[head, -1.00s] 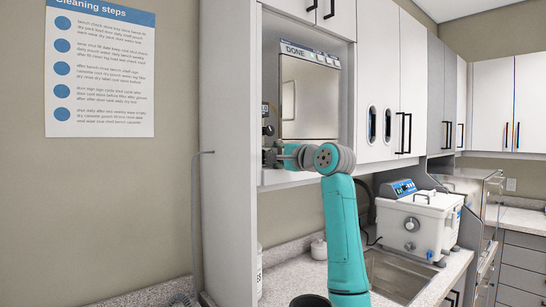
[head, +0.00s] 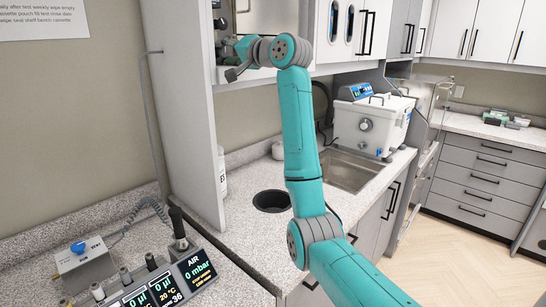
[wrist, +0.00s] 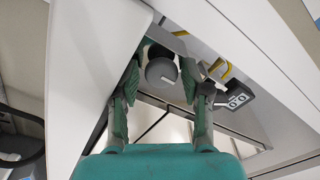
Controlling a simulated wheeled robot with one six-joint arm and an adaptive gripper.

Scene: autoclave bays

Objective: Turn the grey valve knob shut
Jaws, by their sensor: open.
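The grey valve knob (wrist: 161,71) is a round dark grey knob with a small pale mark, in the upper middle of the wrist view. My gripper (wrist: 160,75) is open, with one finger at each side of the knob. I see a gap between the knob and the left finger; the right finger is close, and contact cannot be told. In the head view my gripper (head: 232,74) is at the lower left of the autoclave (head: 256,18) in the tall cabinet. The knob cannot be made out there.
A white cabinet panel (wrist: 95,50) stands close to the left finger. A dark fitting with two round marks (wrist: 238,98) is right of the right finger. Below are a counter with a sink (head: 348,170), a white bath unit (head: 372,122) and an instrument panel (head: 160,285).

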